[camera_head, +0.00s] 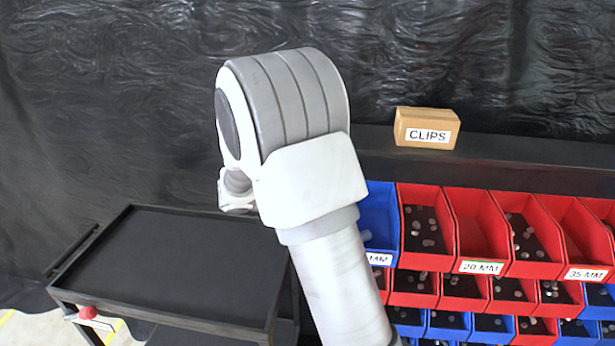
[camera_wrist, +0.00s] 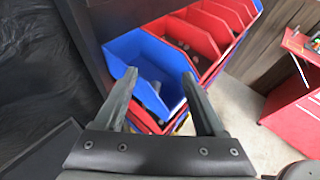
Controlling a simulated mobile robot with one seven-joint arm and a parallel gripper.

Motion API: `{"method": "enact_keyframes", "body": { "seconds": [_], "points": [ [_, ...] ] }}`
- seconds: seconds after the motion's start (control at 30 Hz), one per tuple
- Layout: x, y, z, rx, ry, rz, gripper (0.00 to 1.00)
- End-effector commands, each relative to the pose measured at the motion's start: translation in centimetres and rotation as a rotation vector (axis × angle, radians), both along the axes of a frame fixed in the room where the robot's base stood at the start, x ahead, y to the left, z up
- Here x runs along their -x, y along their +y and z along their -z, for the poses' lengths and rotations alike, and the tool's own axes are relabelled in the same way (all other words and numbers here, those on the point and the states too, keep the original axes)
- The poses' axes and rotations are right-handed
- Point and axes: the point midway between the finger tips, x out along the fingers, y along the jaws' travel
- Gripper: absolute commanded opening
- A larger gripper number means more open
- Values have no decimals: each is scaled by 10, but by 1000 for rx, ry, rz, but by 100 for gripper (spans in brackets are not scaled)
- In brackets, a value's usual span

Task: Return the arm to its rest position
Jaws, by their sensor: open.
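My arm stands raised in the middle of the head view, its grey and white elbow in front of the bin rack. My gripper shows in the wrist view (camera_wrist: 160,92) with its two dark fingers apart and nothing between them. Beyond the fingertips is a blue bin (camera_wrist: 128,50) at the end of the rack. The same blue bin shows partly in the head view (camera_head: 380,220), half hidden by my arm. In the head view the gripper's fingers are hidden behind my arm.
A black cart (camera_head: 165,265) with an empty top stands at the left. A cardboard box labelled CLIPS (camera_head: 426,127) sits on the dark shelf (camera_head: 520,150). A red cabinet (camera_wrist: 295,110) stands right in the wrist view.

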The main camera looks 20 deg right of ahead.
Motion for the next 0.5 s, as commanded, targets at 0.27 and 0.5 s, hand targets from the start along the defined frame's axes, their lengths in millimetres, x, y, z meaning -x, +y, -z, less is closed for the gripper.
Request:
{"method": "enact_keyframes", "body": {
  "seconds": [0.27, 0.5],
  "points": [
    [15, 0, -9, -60, -63, 53, 72],
    [75, 11, -34, -316, -318, 277, 72]
  ]
}}
